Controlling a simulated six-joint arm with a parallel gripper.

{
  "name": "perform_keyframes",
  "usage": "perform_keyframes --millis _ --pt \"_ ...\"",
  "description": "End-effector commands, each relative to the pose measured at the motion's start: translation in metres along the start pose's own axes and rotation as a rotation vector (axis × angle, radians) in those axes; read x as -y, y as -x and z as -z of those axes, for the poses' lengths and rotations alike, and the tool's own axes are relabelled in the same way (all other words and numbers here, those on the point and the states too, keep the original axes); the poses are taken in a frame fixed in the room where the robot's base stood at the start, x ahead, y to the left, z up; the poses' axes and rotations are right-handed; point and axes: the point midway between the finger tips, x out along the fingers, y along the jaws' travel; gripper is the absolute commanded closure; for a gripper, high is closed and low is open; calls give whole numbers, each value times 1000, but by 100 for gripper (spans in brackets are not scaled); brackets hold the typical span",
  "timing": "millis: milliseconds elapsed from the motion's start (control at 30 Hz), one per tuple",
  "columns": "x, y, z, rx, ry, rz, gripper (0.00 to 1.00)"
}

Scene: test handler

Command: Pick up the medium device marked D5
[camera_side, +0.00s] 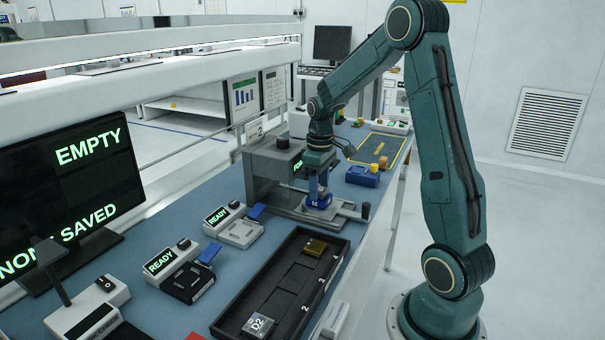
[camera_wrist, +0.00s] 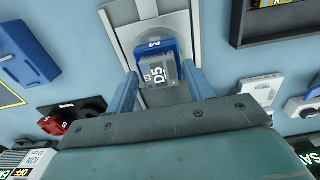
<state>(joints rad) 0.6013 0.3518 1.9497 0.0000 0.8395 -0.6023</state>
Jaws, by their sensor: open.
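The device marked D5 (camera_wrist: 162,76) is a grey block in the wrist view. It sits at a blue holder marked M (camera_wrist: 153,45) on a light metal plate. My gripper (camera_wrist: 160,82) is open, with one blue-grey finger at the left and one at the right of the device. I cannot tell whether the fingers touch it. In the side view my gripper (camera_side: 318,182) points down over the blue holder (camera_side: 319,201) in front of a grey machine. The device is mostly hidden there by the fingers.
A black numbered tray (camera_side: 284,285) holds a device marked D2 (camera_side: 258,324) and a yellow-brown one (camera_side: 315,247). Two units showing READY (camera_side: 165,262) stand left of it. A monitor (camera_side: 70,190) reads EMPTY and NONE SAVED. A blue box (camera_side: 362,176) lies beyond the machine (camera_side: 270,170).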

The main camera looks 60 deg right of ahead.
Motion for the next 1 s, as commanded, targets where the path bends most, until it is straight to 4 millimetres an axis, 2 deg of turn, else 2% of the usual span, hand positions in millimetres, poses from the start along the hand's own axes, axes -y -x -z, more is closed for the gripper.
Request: perform_keyframes --millis 233,400,467,1000 --pt "0 0 0 0 0 0 49" --pt "0 0 0 0 0 0 82" --pt "0 0 0 0 0 0 86" --pt "0 13 0 -1 0 -1 86"
